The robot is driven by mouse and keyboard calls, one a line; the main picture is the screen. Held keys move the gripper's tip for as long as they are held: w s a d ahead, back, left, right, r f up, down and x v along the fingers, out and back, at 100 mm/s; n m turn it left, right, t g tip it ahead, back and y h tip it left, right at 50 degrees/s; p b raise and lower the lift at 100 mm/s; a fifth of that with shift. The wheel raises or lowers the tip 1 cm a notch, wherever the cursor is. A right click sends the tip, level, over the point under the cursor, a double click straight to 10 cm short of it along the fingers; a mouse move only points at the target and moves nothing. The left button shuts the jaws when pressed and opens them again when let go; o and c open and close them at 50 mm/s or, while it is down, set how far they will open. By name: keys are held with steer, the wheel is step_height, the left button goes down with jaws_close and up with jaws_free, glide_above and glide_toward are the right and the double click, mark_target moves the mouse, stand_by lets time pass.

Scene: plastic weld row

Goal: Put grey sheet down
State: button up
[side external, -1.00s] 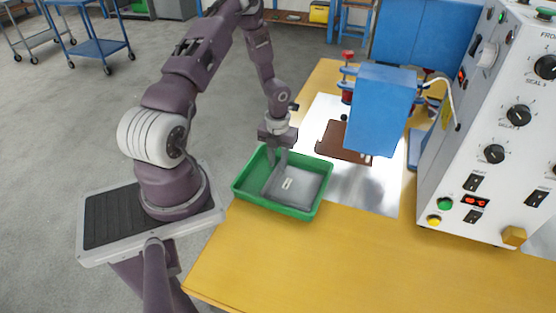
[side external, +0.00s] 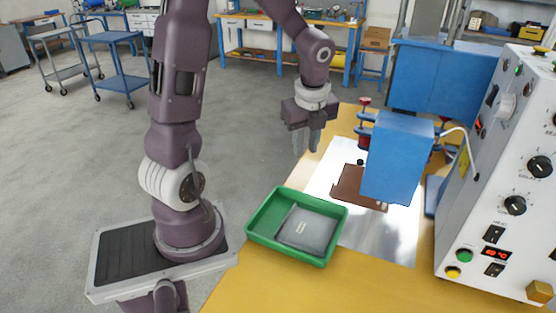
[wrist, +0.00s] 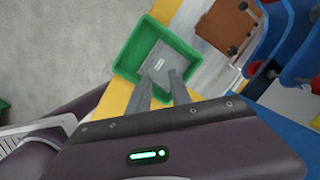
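The grey sheet (side external: 303,228) lies in the green tray (side external: 263,241), with a small light label on top. In the wrist view the sheet (wrist: 172,64) shows inside the tray (wrist: 122,66), partly hidden behind my fingers. My gripper (side external: 305,149) is open and empty, raised well above the table behind the tray. In the wrist view its two fingers (wrist: 159,76) stand apart with nothing between them.
A brown sheet (side external: 350,188) lies on the bright metal plate (side external: 379,235) right of the tray, partly under the blue press head (side external: 398,158). A white control box (side external: 507,200) stands at the right. The yellow table (side external: 285,287) is clear in front of the tray.

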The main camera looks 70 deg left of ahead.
steer(key=s+d+r+n+t+h, duration=0.1)
steer(key=s+d+r+n+t, duration=0.1)
steer(key=s+d+r+n, duration=0.3)
steer(key=s+d+r+n+t+h, duration=0.1)
steer(key=s+d+r+n+t, duration=0.1)
steer(key=s+d+r+n, duration=0.4)
steer(key=s+d+n, duration=0.3)
steer(key=d+n, duration=0.2)
steer(key=n, duration=0.1)
steer(key=shift+d+r+n+t, duration=0.15)
steer(key=shift+n+t, duration=0.25)
